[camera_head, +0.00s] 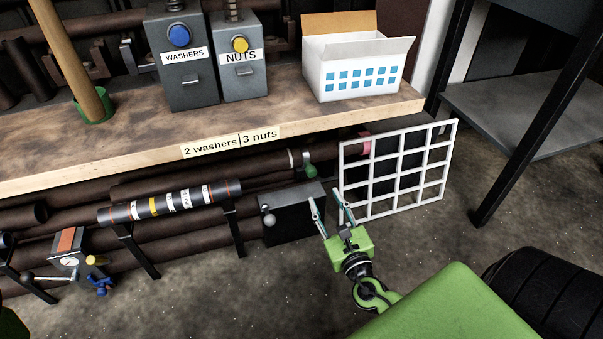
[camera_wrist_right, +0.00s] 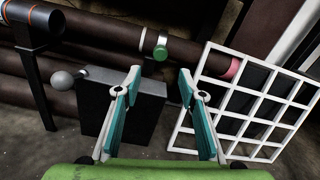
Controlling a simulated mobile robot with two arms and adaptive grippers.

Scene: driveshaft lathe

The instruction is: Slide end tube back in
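A dark tube (camera_wrist_right: 203,62) runs between a green collar (camera_wrist_right: 161,48) and a pink ring (camera_wrist_right: 232,69) in the right wrist view; which piece is the end tube I cannot tell for sure. In the head view the green collar (camera_head: 309,170) and pink ring (camera_head: 364,145) show below the bench, with a labelled dark shaft (camera_head: 170,203) to their left. My right gripper (camera_head: 325,196) is open and empty in front of the collar, beside the white grid guard. It also shows open in the right wrist view (camera_wrist_right: 160,75).
The white grid guard (camera_head: 398,168) stands right of my right gripper and partly covers the pink-ringed end. A black box (camera_head: 291,212) with a round knob (camera_head: 269,221) is to its left. The wooden bench (camera_head: 130,140) overhangs the shaft. Floor in front is clear.

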